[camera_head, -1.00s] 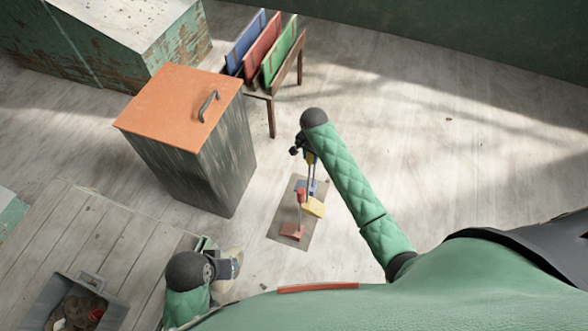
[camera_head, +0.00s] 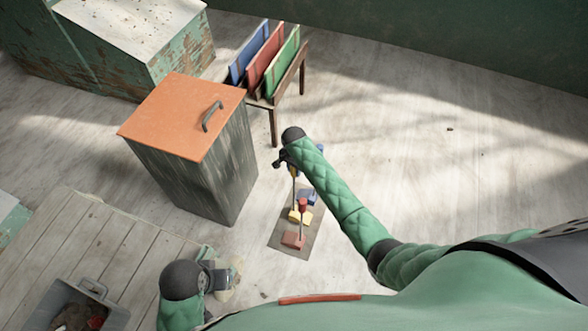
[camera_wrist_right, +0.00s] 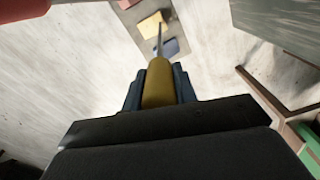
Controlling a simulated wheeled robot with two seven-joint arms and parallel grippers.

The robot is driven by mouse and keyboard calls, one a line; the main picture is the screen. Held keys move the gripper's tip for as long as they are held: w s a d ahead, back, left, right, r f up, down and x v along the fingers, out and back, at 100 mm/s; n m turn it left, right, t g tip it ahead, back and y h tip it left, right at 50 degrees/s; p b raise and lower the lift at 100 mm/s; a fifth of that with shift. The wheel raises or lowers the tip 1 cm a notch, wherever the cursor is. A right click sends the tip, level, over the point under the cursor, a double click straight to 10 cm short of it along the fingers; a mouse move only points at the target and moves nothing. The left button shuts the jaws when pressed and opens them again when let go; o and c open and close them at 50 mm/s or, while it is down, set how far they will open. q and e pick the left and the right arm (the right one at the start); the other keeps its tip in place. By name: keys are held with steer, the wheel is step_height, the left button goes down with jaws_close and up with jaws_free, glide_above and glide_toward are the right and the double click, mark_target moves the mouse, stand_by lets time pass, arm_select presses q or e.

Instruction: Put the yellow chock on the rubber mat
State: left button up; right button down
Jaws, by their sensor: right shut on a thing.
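The yellow chock (camera_head: 300,216) has a flat yellow base, a thin rod and a yellow handle. My right gripper (camera_head: 291,166) is shut on its handle, above the base. In the right wrist view the yellow handle sits between the fingers (camera_wrist_right: 158,88), with the rod leading to the yellow base (camera_wrist_right: 152,24). The base shows over the grey rubber mat (camera_head: 312,236), between the red chock (camera_head: 292,241) and the blue chock (camera_head: 312,194). I cannot tell whether it touches the mat. My left gripper (camera_head: 222,279) is at the lower left, its jaws unclear.
A bin with an orange lid (camera_head: 180,112) stands left of the mat. A rack with blue, red and green boards (camera_head: 268,65) stands behind. A grey tub (camera_head: 62,300) of scraps is on the wooden platform (camera_head: 95,240). Floor to the right is clear.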

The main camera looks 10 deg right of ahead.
steer(key=shift+f, duration=0.25)
steer(key=c, duration=1.1)
jaws_free()
step_height(320, 180, up, 12)
steer(key=shift+f+b, duration=0.15)
steer(key=shift+b, duration=0.15)
steer(key=shift+s, duration=0.1)
steer(key=s+a+n+t+y, duration=0.1)
steer(key=s+a+n, duration=0.15)
steer(key=s, duration=0.75)
steer(key=s+a+n, duration=0.1)
steer(key=s+n, duration=0.3)
steer(key=s, duration=0.7)
steer(key=s+r+n, duration=0.2)
steer(key=s+r, duration=0.2)
steer(key=s, duration=0.5)
steer(key=s+r+n+t+y, duration=0.1)
steer(key=s+r+n, duration=0.2)
steer(key=s, duration=0.6)
steer(key=shift+s+r+n+t, duration=0.25)
steer(key=shift+r+n+t, duration=0.1)
steer(key=shift+r, duration=0.45)
